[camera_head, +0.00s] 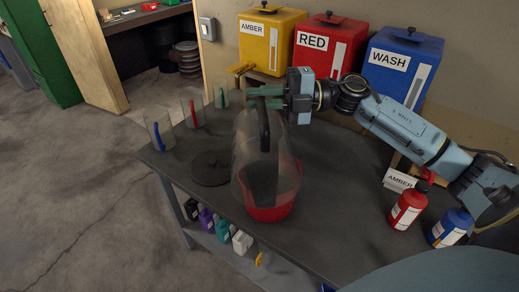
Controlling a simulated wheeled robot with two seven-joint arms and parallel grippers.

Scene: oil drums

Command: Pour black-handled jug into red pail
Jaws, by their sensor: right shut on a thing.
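The clear jug with a black handle (264,130) is in the middle of the head view, above the near part of the table. My right gripper (262,97) has its green fingers shut at the top of the black handle. The red pail (268,213) shows below and partly through the clear jug. The jug overlaps the pail in this view, so I cannot tell the gap between them, how far the jug tilts or whether liquid is flowing. My left gripper is not in view.
A dark round disc (210,168) lies left of the pail. Small clear jugs with blue, red and green handles (192,110) line the table's left edge. Amber, red and wash drums (328,45) stand behind.

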